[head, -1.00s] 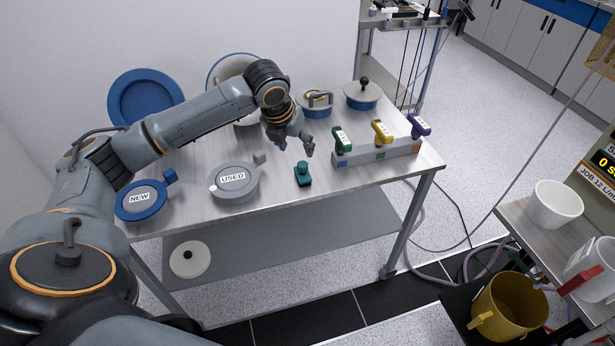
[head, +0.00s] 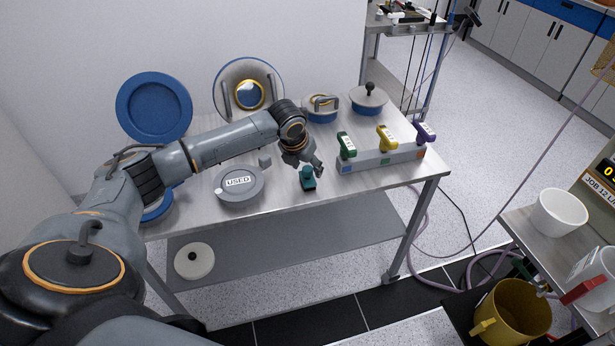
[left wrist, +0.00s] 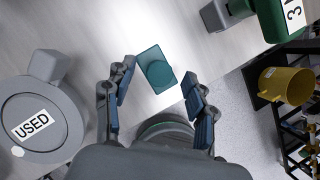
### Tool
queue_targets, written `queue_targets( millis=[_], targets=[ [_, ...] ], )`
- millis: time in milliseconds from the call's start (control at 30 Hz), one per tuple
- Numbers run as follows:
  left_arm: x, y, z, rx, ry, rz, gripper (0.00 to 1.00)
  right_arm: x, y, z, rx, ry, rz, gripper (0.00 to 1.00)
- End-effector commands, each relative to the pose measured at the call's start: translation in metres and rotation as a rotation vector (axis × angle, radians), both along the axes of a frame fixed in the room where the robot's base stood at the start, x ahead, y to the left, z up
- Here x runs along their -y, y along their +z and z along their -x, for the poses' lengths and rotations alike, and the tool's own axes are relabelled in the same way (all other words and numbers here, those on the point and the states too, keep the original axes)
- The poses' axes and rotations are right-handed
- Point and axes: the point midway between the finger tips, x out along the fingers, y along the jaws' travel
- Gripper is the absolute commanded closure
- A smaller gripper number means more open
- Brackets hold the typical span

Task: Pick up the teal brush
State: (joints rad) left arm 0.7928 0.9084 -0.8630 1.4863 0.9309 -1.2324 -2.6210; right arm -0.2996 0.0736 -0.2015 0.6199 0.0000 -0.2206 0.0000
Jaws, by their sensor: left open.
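The teal brush (head: 308,178) stands on the metal table near its front edge, right of the round grey USED container. In the left wrist view the teal brush (left wrist: 156,70) shows from above, just ahead of and between the fingertips. My left gripper (head: 306,167) is just above and behind the brush in the head view. In the left wrist view my left gripper (left wrist: 158,92) is open, its two fingers apart with nothing held. I cannot tell whether a finger touches the brush. My right gripper is not in view.
The USED container (head: 240,190) lies left of the brush. A grey rack (head: 385,160) with green, yellow and purple handled items stands to the right. Lidded pots (head: 368,100) stand behind. The table's front edge is close to the brush.

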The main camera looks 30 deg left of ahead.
Motion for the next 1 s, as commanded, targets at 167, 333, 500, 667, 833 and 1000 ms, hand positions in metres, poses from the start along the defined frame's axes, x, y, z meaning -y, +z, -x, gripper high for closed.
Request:
queue_targets(
  millis=[167, 333, 500, 667, 833, 1000],
  targets=[
    [-0.001, -0.017, -0.007, -0.001, 0.0, -0.001, 0.44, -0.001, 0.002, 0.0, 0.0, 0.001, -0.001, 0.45],
    [-0.001, -0.019, -0.007, 0.001, -0.001, -0.001, 0.44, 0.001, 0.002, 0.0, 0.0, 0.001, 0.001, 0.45],
    [-0.001, -0.018, -0.007, 0.0, 0.0, -0.001, 0.65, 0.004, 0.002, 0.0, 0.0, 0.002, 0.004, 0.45],
    [-0.001, -0.018, -0.007, 0.001, 0.0, -0.001, 0.97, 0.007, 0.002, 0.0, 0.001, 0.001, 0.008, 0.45],
    [-0.001, -0.018, -0.008, 0.001, 0.0, -0.001, 1.0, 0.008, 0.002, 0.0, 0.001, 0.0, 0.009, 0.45],
    [-0.001, -0.016, -0.008, 0.002, 0.0, -0.001, 1.0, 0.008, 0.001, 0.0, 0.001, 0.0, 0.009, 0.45]
  ],
)
